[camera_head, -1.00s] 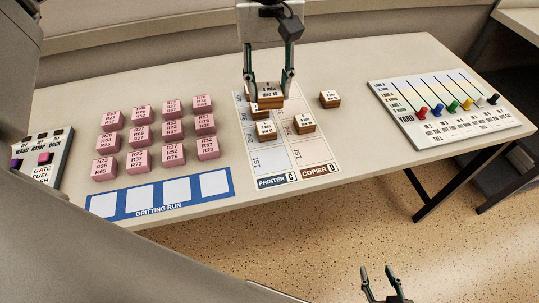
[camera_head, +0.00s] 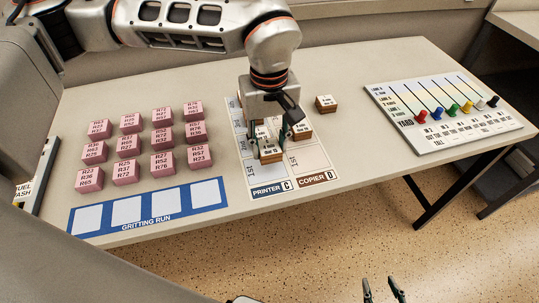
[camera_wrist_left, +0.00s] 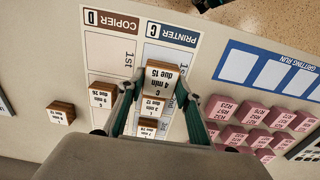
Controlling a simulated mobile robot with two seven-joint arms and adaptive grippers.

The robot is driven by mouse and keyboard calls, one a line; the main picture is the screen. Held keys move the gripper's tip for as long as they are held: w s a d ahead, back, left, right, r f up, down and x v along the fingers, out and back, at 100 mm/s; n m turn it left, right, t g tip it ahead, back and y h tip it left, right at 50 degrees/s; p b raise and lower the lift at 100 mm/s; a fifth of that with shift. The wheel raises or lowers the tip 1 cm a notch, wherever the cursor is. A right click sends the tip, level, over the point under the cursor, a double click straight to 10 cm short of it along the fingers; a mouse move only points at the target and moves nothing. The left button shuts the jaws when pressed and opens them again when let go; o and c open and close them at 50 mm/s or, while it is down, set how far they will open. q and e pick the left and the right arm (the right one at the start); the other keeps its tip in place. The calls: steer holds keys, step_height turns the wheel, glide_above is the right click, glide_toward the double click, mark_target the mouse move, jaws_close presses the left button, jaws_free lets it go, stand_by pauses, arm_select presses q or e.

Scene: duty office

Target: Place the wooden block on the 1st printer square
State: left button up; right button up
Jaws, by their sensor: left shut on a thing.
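My left gripper (camera_head: 268,148) is shut on a wooden block (camera_head: 270,155) with a white top label, which in the left wrist view (camera_wrist_left: 164,78) reads "4 min due 15". The block is over the printer column of the printed card (camera_head: 272,190), by the far side of the 1st printer square (camera_head: 254,173). I cannot tell whether it touches the card. Other labelled blocks stand close behind it in the same column, one showing in the left wrist view (camera_wrist_left: 151,104). My right gripper (camera_head: 382,287) is open and empty beyond the table's front edge.
A block (camera_head: 302,130) stands in the copier column, and another (camera_head: 326,104) stands off the card. Pink blocks (camera_head: 162,138) stand in rows behind the blue gritting run strip (camera_head: 150,207). A board with coloured pegs (camera_head: 440,105) lies at the right. The front of the card is clear.

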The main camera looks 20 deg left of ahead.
mark_target(269, 157)
arm_select(q)
step_height(269, 157, down, 4)
steer(key=shift+f, duration=0.1)
stand_by(0.4)
steer(key=shift+f, duration=0.15)
steer(key=o, duration=1.1)
